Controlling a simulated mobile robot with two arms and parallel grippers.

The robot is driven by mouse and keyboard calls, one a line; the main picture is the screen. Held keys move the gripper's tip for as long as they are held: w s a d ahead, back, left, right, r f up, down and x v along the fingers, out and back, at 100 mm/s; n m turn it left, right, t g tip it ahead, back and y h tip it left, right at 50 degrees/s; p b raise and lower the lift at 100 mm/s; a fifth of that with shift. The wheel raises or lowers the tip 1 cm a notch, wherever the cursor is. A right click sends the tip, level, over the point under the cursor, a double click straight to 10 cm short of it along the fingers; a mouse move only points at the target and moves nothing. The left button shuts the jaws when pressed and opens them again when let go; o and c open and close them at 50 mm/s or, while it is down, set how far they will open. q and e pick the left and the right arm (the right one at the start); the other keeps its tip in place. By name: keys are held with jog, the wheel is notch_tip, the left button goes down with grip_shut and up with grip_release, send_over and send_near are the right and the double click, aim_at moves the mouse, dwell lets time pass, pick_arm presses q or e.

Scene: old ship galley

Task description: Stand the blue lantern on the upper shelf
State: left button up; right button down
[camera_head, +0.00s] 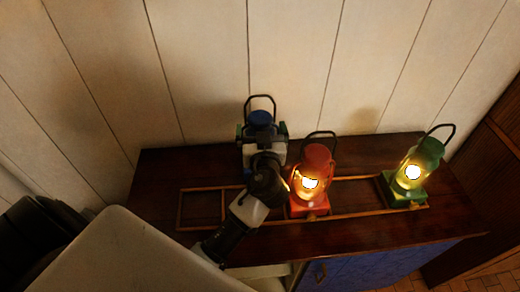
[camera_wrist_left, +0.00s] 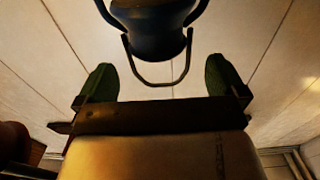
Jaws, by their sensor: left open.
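The blue lantern (camera_head: 261,117) stands at the back of the dark wooden counter, left of two other lanterns. Its blue cap and dark wire handle show; my left gripper and arm hide the rest. My left gripper (camera_head: 262,130) is open, with green fingertips on either side of the lantern's top. In the left wrist view the lantern's blue part (camera_wrist_left: 155,18) is at the top edge and its handle loop hangs between the open fingers (camera_wrist_left: 162,82), apart from both. My right gripper is not in view. I cannot make out an upper shelf.
A lit red lantern (camera_head: 315,170) stands close to the right of my left gripper. A lit green lantern (camera_head: 415,170) stands farther right. A low wooden rail frame (camera_head: 203,190) divides the counter (camera_head: 155,195). A plank wall (camera_head: 200,60) rises behind; a blue cabinet front (camera_head: 375,265) is below.

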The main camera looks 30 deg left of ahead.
aim_at(260, 116)
pick_arm(q)
jog(key=p+x, duration=0.2)
jog(key=x, duration=0.3)
jog(key=shift+d+p, duration=0.1)
jog(key=shift+p, duration=0.3)
jog(key=shift+w+a+f, duration=0.1)
jog(key=shift+w+a, duration=0.1)
jog(key=shift+w, duration=0.05)
jog(key=shift+f, duration=0.15)
jog(key=c, duration=1.4)
jog(key=shift+w+r, duration=0.1)
jog(key=shift+r, duration=0.15)
jog(key=c, duration=0.4)
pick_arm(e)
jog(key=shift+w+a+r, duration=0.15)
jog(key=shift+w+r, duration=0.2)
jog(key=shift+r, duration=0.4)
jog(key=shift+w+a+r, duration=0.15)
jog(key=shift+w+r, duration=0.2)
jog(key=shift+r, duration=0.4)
